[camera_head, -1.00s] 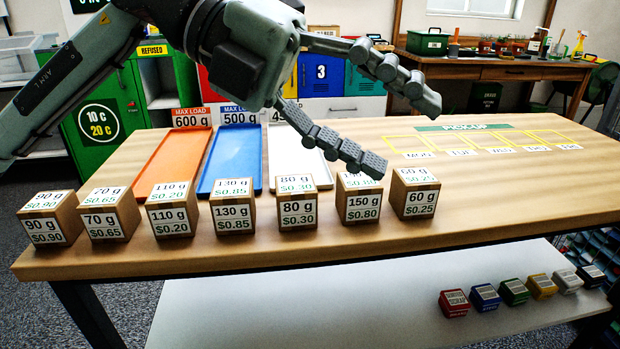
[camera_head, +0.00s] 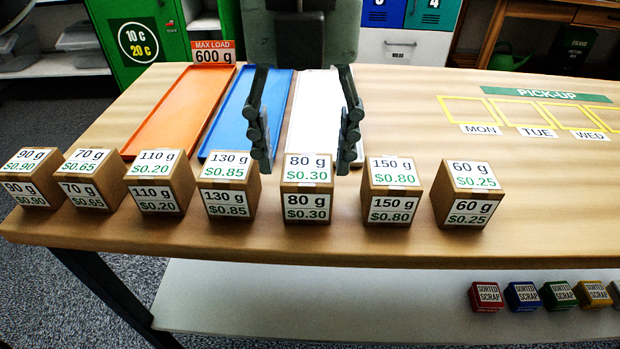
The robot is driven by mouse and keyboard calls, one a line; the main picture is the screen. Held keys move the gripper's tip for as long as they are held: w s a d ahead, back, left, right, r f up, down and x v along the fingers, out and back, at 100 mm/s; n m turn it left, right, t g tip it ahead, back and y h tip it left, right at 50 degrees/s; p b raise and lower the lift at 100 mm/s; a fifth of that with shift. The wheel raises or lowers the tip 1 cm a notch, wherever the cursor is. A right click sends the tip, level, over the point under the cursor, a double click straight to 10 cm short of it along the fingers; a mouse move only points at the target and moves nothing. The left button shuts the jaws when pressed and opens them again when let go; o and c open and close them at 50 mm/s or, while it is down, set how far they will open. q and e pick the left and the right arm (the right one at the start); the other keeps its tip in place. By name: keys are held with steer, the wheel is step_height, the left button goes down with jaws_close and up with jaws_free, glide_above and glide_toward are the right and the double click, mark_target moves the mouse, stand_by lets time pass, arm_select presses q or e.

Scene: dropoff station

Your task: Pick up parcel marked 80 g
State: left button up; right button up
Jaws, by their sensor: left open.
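The parcel marked 80 g (camera_head: 307,207) is a brown box with white labels reading 80 g and $0.30. It stands upright in the row along the table's front edge, between the 130 g and 150 g parcels. My left gripper (camera_head: 304,160) points down just behind and above it. Its two fingers are spread wide, one near each side of the parcel's far edge, with nothing between them. I cannot tell whether the fingertips touch any parcel. My right gripper is not in view.
The 130 g parcel (camera_head: 230,204) stands close on the left and the 150 g parcel (camera_head: 390,208) on the right. Orange (camera_head: 178,110), blue (camera_head: 238,118) and white (camera_head: 318,100) trays lie behind. The table's (camera_head: 415,120) right middle is clear, before the yellow pick-up frames.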

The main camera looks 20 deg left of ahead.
mark_target(307, 168)
arm_select(q)
step_height(307, 168, down, 4)
steer(key=shift+d+f, duration=0.15)
steer(key=shift+c, duration=0.5)
steer(key=shift+w, duration=0.1)
steer(key=c, duration=0.8)
steer(key=shift+c, duration=0.2)
